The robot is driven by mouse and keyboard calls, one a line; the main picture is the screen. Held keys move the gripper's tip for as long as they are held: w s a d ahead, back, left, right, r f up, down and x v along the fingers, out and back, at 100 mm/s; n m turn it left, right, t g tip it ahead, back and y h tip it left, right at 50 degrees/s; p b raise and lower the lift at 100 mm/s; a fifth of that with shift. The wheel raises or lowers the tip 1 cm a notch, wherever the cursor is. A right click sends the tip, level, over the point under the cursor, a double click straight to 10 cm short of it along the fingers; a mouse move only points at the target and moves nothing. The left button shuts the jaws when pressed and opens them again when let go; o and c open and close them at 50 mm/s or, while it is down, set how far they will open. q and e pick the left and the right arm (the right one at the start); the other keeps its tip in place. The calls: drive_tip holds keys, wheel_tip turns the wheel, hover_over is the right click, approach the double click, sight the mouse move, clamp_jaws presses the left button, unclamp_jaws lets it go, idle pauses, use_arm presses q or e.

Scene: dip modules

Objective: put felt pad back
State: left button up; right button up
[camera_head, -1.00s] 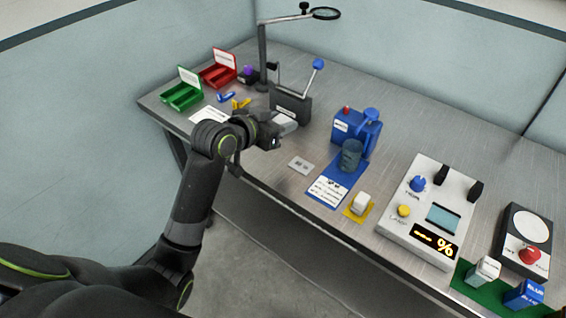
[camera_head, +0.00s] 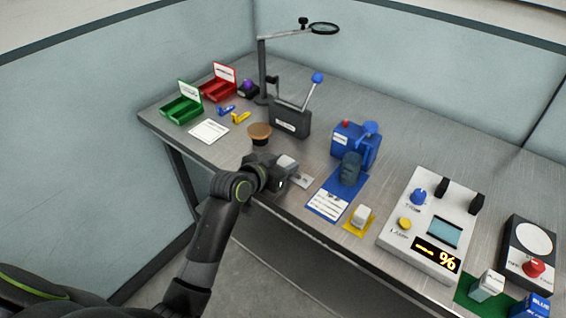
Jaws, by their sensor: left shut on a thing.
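My left gripper (camera_head: 284,168) is at the table's front edge, low over a small grey marked plate (camera_head: 304,180). It is shut on a small pale block, which I take to be the felt pad (camera_head: 287,161); the jaws hide much of it. The pad is over or just beside the plate's left end; I cannot tell whether it touches the plate or the table. My right gripper is out of view.
A brown round-topped piece (camera_head: 259,131) stands behind my gripper. A black lever device (camera_head: 290,122) is farther back. A blue device (camera_head: 354,146) and a blue mat (camera_head: 328,205) are to the right, then a white block (camera_head: 361,215) and a white console (camera_head: 412,228).

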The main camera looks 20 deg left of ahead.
use_arm(q)
drive_tip(key=o, duration=0.9)
drive_tip(key=shift+f, duration=0.1)
drive_tip(key=shift+o, duration=0.2)
drive_tip(key=shift+r, duration=0.25)
drive_tip(key=shift+s+a, duration=0.1)
drive_tip(key=shift+s, duration=0.1)
drive_tip(key=v, duration=1.1)
drive_tip(key=shift+s, duration=0.25)
drive_tip(key=shift+a+r, duration=0.1)
